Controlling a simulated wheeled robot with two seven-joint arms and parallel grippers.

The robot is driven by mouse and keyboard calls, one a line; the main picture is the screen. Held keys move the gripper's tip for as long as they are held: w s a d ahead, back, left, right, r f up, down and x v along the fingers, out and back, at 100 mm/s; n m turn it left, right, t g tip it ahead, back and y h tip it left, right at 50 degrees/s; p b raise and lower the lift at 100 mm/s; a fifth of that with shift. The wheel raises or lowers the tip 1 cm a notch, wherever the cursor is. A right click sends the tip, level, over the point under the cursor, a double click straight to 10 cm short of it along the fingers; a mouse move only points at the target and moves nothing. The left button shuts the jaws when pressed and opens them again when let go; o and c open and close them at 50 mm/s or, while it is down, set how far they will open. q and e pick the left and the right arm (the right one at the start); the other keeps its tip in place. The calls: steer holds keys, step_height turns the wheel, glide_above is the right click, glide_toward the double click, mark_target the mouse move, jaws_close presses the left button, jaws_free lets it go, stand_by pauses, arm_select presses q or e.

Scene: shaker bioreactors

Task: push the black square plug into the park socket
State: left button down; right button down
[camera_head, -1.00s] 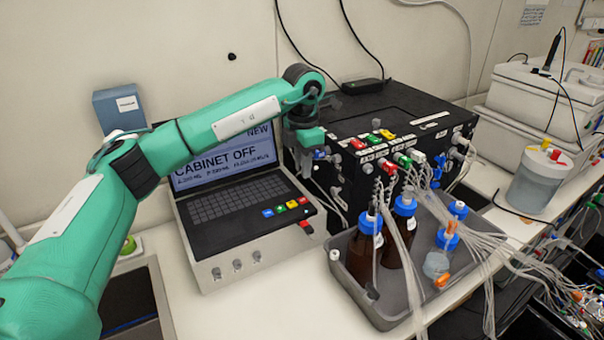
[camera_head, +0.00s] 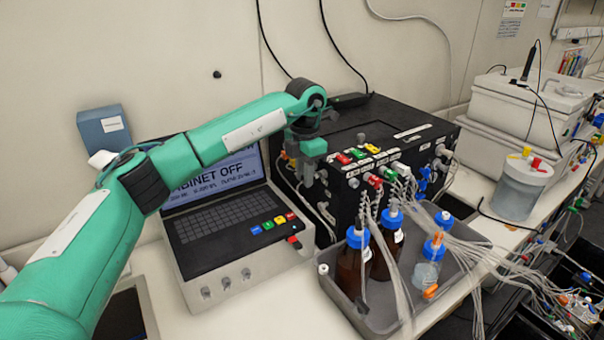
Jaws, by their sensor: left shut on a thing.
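My left gripper (camera_head: 308,172) points down at the left front edge of the black cabinet (camera_head: 345,185), beside the laptop-like console. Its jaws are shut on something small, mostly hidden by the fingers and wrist. I cannot make out the black square plug's outline there. The park socket cannot be picked out; the cabinet side behind the gripper is partly covered. The cabinet's front carries a row of red, green and white connectors (camera_head: 375,182) with tubes. My right gripper is not in view.
The console (camera_head: 225,262) reads "CABINET OFF" and stands left of the cabinet. A grey tray (camera_head: 385,318) with blue-capped bottles stands in front of it, with many loose tubes running right. A blue box (camera_head: 103,130) is at the back left. Clear bench shows in front of the console.

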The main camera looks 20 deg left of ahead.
arm_select(q)
steer(key=shift+w+d, duration=0.6)
steer(key=shift+w, duration=0.2)
stand_by(1.8)
steer(key=c, duration=1.2)
jaws_free()
step_height(320, 180, up, 14)
steer(key=b, duration=0.4)
steer(key=shift+f, duration=0.1)
